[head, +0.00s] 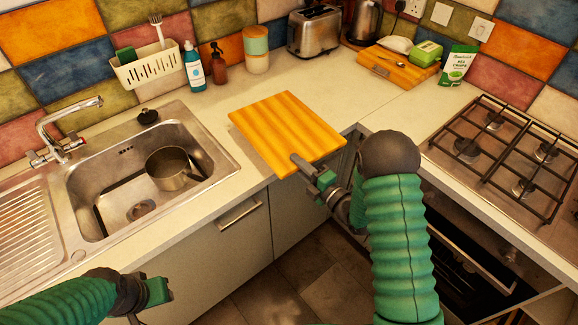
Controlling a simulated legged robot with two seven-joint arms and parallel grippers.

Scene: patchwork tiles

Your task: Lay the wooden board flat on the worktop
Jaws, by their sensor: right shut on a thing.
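The wooden board (285,128) is striped yellow-orange and shows between the sink and the worktop's inner corner. Its face is turned up and its near corner juts past the front edge of the worktop (215,95). I cannot tell whether its underside touches the worktop all over. My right gripper (301,165) is shut on the board's near right edge, with a fingertip over its top face. My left gripper (158,291) is low at the left, in front of the cabinets and away from the board; its fingers are not clear.
A sink (120,180) with a saucepan (170,167) is left of the board. Soap bottles (194,68), a canister (256,48) and a toaster (314,32) stand behind it. Another board (385,70) bears small items at the back right. A gas hob (500,150) is at the right.

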